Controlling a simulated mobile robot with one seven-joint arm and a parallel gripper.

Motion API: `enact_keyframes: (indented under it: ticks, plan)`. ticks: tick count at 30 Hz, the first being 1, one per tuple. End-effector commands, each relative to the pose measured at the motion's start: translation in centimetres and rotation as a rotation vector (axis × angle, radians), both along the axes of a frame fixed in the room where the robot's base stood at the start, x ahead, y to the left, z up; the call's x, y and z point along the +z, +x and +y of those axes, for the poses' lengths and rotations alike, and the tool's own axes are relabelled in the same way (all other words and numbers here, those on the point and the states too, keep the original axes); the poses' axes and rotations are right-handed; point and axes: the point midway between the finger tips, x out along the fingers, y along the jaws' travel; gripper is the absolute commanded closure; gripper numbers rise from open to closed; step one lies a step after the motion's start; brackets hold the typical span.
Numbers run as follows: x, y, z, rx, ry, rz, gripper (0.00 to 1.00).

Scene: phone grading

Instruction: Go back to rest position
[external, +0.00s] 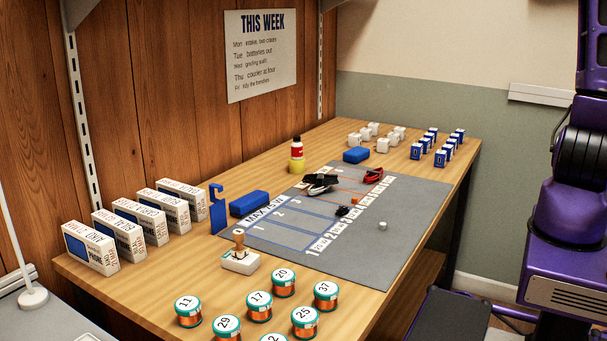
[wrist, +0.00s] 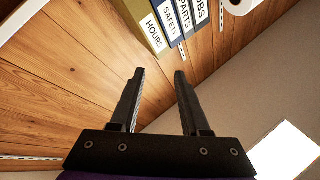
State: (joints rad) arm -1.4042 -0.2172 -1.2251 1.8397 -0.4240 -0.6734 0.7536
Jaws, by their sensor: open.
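My gripper (wrist: 158,75) shows in the wrist view with its two black fingers apart and nothing between them. It points up toward the wooden wall and a row of binders. In the external view my purple arm stands at the right edge, off the table, and the gripper itself is out of frame. The wooden table (external: 105,272) holds a grey mat (external: 395,242) with printed lines and numbers. My arm is apart from everything on the table.
Binders (wrist: 170,22) stand above in the wrist view, beside a white roll (wrist: 238,5).

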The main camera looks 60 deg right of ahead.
Motion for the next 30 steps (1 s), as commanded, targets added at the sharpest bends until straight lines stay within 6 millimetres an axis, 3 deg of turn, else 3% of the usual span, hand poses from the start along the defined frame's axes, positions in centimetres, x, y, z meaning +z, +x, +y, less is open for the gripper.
enact_keyframes:
  ticks: [8, 14, 20, 30]
  plan:
    - [-6.4, -0.5, -4.9, -0.111, -0.056, 0.262, 0.54]
    - [-13.2, -4.7, -7.6, -0.167, -0.174, 0.535, 0.54]
    - [-19.6, -11.7, -8.4, -0.176, -0.345, 0.789, 0.54]
    - [-30.0, -25.8, -7.8, -0.148, -0.689, 1.201, 0.54]
